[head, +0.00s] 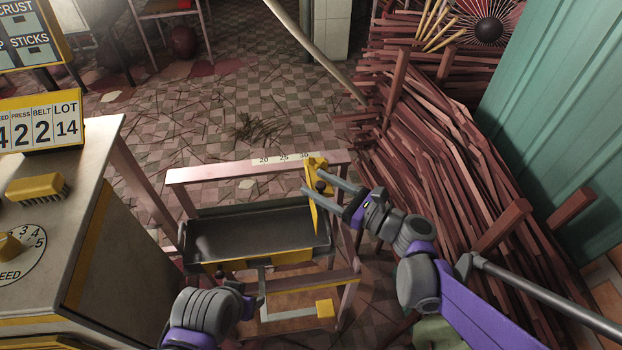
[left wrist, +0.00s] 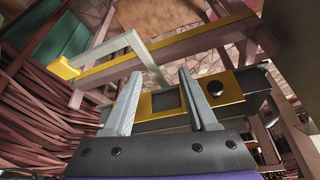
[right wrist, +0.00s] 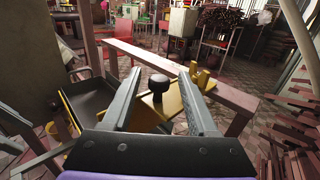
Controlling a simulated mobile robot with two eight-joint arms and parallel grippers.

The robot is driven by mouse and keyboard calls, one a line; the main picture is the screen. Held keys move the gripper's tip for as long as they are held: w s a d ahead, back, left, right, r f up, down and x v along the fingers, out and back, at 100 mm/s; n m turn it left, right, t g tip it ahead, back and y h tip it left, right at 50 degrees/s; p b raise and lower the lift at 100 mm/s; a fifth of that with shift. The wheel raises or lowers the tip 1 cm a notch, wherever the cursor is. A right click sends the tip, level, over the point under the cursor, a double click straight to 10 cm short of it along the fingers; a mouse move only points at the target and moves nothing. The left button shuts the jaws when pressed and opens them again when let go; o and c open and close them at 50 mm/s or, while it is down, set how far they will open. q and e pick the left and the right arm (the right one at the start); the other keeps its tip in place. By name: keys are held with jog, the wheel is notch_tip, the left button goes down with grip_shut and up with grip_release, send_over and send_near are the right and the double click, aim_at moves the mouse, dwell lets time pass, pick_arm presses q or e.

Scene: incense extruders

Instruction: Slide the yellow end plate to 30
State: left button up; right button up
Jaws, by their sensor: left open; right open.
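The yellow end plate (head: 315,216) stands at the right end of the dark trough (head: 250,222), its top at the rail with the printed scale (head: 284,158). The plate's top is just right of the 30 mark. My right gripper (head: 318,185) is open, its fingers on either side of the plate's black knob (head: 321,186). In the right wrist view the knob (right wrist: 158,82) stands between the open fingers (right wrist: 160,72); contact cannot be told. My left gripper (head: 254,298) is low in front of the trough; the left wrist view shows it open and empty (left wrist: 161,74).
A grey lever with a yellow end (head: 325,308) sits below the trough. A metal machine cabinet (head: 85,220) stands close at left. Stacked reddish sticks (head: 450,170) fill the right side, beside a green wall (head: 560,120). Tiled floor (head: 230,100) lies behind.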

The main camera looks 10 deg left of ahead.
pick_arm(q)
jog(key=shift+r, duration=0.25)
pick_arm(e)
jog(key=v, duration=0.8)
jog(key=shift+s, duration=0.1)
jog(key=s+d+f+n+g+h, duration=0.3)
jog(key=s+f+n+h, duration=0.45)
jog(key=s+n, duration=0.3)
jog(key=s+d+f+n+h+p, duration=0.1)
jog(key=s+d+f+n+h, duration=0.1)
jog(key=s+d+n+h, duration=0.35)
jog(key=s+d+f+n+h, duration=0.2)
jog(key=s+d+n+h, duration=0.1)
jog(key=d+n, duration=0.45)
pick_arm(q)
notch_tip(320, 180, up, 16)
jog(key=w+p, duration=0.2)
jog(key=p, duration=1.1)
jog(key=shift+t+p, duration=0.4)
pick_arm(e)
notch_tip(320, 180, up, 15)
jog(key=w, duration=0.2)
jog(key=shift+w+r, duration=0.15)
jog(key=shift+r, duration=0.1)
